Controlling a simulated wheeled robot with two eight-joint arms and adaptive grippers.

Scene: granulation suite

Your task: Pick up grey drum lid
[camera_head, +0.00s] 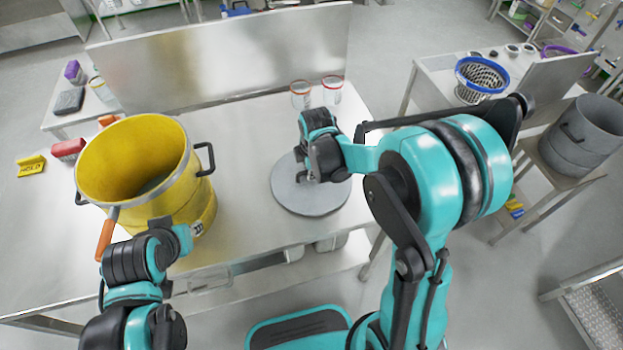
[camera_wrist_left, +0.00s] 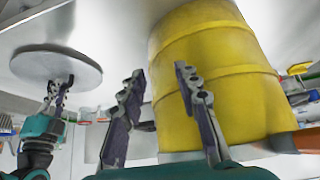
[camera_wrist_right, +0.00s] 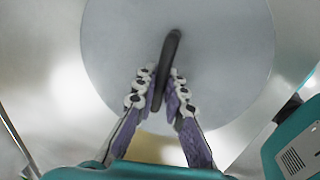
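The grey drum lid (camera_head: 308,196) is a flat round disc on the steel table, right of the yellow drum. Its dark bar handle (camera_wrist_right: 172,48) shows in the right wrist view. My right gripper (camera_head: 318,172) is above the lid, its fingers (camera_wrist_right: 161,76) narrowed closely on both sides of the handle and seemingly shut on it. The lid also shows in the left wrist view (camera_wrist_left: 50,62); whether it is clear of the table is hard to tell. My left gripper (camera_wrist_left: 158,75) is open and empty beside the drum's front; in the head view its fingers are partly hidden.
The open yellow drum (camera_head: 180,207), with black side handles, stands left on the table (camera_head: 245,140). Two red-rimmed clear jars (camera_head: 332,90) stand behind the lid. A yellow HOLD sign (camera_head: 31,166) lies at the left. A grey drum (camera_head: 580,138) stands on a stand at right.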

